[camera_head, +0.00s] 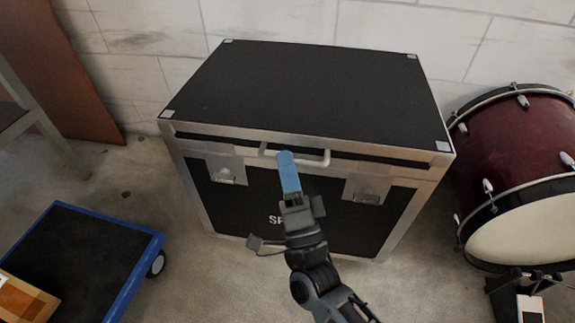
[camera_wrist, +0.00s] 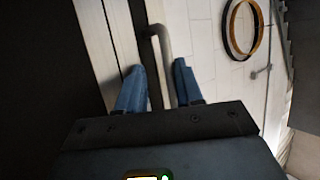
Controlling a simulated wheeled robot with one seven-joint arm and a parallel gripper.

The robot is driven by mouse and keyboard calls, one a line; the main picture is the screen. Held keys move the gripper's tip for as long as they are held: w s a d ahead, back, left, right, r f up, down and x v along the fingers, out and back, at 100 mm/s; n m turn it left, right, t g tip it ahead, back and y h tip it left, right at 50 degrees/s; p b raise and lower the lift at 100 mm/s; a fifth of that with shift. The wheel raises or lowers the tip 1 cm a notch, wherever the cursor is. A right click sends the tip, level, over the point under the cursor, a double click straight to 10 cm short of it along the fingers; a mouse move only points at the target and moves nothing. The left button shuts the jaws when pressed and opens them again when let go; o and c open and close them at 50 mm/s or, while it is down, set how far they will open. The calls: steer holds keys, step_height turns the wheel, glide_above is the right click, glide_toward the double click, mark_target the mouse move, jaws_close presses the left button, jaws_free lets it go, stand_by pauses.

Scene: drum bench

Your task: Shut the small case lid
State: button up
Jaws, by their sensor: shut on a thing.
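The case is a black box (camera_head: 245,207) with silver edges, standing on the floor against the wall. Its black lid (camera_head: 310,90) lies over the top, looking nearly level. A dark strip runs along the front below the lid's silver edge; I cannot tell whether it is a panel or a gap. A pale bar handle (camera_head: 318,163) sits at the front edge. My gripper (camera_head: 286,158), with blue fingers, is at the handle's left part. In the wrist view the fingers (camera_wrist: 158,80) are on either side of the handle bar (camera_wrist: 156,42), shut on it.
Two metal latches (camera_head: 227,171) (camera_head: 366,191) are on the case front. A dark red drum (camera_head: 515,150) stands close at the right. A blue-edged trolley (camera_head: 85,255) is at the lower left. Bare floor lies between trolley and case.

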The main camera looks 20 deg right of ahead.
steer(key=shift+d+f, duration=0.35)
steer(key=shift+f, duration=0.3)
steer(key=r+p+v, duration=0.1)
steer(key=v, duration=0.6)
steer(key=shift+s+a, duration=0.35)
steer(key=shift+a, duration=0.05)
steer(key=shift+f, duration=0.15)
